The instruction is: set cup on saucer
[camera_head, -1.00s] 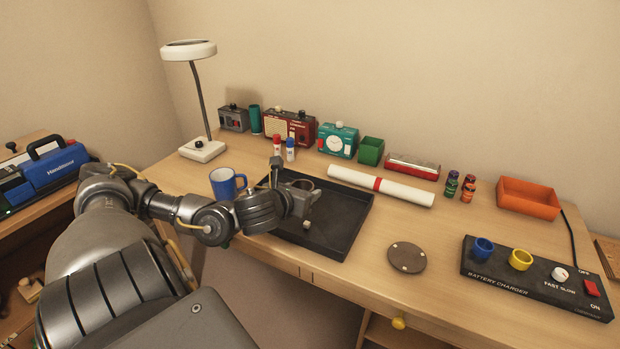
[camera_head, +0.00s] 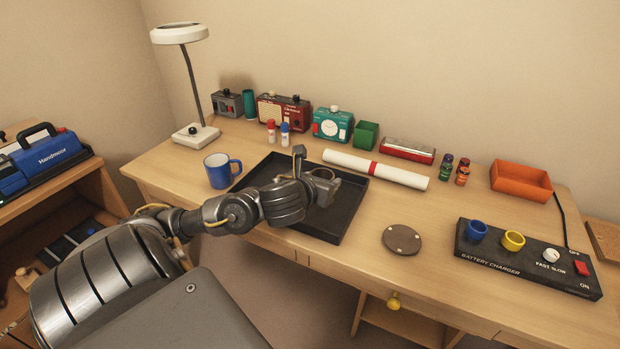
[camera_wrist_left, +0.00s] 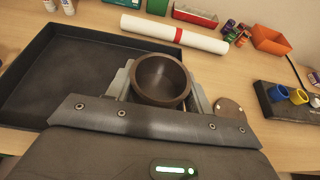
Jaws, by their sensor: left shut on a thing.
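My left gripper (camera_head: 322,186) is shut on a small dark brown cup (camera_wrist_left: 161,80). In the wrist view the cup sits upright between the fingers, with its round open mouth showing. In the head view the gripper hides most of the cup, and only its rim shows. The gripper is over the right part of the black tray. A round brown disc with small pale dots, the likely saucer (camera_head: 402,240), lies flat on the desk to the right of the tray. It is partly visible in the wrist view (camera_wrist_left: 229,108). My right gripper is not in view.
The black tray (camera_head: 352,212) has a raised rim. A blue mug (camera_head: 219,171) stands left of it. A white roll with a red band (camera_head: 400,176) lies behind. The battery charger (camera_head: 520,262) is right of the disc. Desk around the disc is clear.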

